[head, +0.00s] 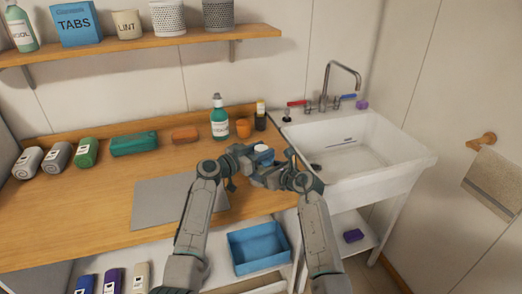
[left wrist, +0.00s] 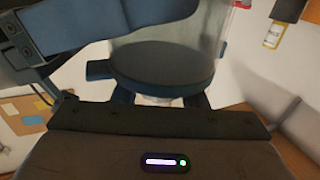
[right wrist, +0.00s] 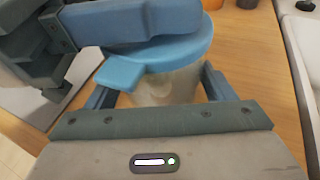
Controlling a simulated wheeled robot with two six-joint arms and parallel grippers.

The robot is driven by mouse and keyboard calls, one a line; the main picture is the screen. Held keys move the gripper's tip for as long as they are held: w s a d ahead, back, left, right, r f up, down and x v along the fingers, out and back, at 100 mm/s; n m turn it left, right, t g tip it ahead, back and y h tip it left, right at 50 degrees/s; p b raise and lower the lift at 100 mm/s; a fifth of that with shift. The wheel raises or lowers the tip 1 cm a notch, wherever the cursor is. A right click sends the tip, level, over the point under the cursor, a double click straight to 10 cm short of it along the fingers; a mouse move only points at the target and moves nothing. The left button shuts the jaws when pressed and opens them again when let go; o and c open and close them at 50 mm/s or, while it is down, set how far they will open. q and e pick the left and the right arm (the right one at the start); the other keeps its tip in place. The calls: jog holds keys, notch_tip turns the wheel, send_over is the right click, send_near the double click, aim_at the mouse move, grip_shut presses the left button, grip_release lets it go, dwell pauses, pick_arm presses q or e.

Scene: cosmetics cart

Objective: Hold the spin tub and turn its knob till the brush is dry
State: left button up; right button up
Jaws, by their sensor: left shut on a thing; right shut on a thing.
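The spin tub (head: 263,149) is mostly hidden between my two grippers, above the right end of the counter. In the right wrist view its translucent body (right wrist: 165,88) is between the fingers of my right gripper (right wrist: 158,92), below a blue lid (right wrist: 165,55) with a side tab. My right gripper (head: 272,176) is shut on the tub body. My left gripper (head: 248,158) is shut at the lid side; its fingers (left wrist: 157,99) close on a pale part, likely the knob, largely hidden. The clear wall (left wrist: 165,35) shows beyond the dark blue disc (left wrist: 162,68). I cannot make out the brush.
A grey mat (head: 165,205) lies left of my grippers. A green pump bottle (head: 219,122), an orange cup (head: 243,128) and a dark bottle (head: 261,116) stand behind. The white sink (head: 405,160) is right; a blue crate (head: 238,262) sits below.

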pick_arm(q)
jog(key=shift+m+g+h, duration=0.85)
jog(key=shift+m+g, duration=0.4)
jog(key=shift+g, duration=0.5)
jog(key=shift+m+g+h, duration=0.85)
jog(key=shift+m+g, duration=0.4)
jog(key=shift+g, duration=0.5)
jog(key=shift+f+m+g, duration=0.1)
jog(key=shift+m+g, duration=0.2)
jog(key=shift+g, duration=0.2)
jog(key=o, duration=1)
jog(key=shift+c, duration=0.2)
jog(key=shift+a, duration=0.2)
jog(key=s+a, duration=0.2)
jog(key=a, duration=0.9)
jog(key=shift+a, duration=0.3)
jog(key=shift+s, duration=0.1)
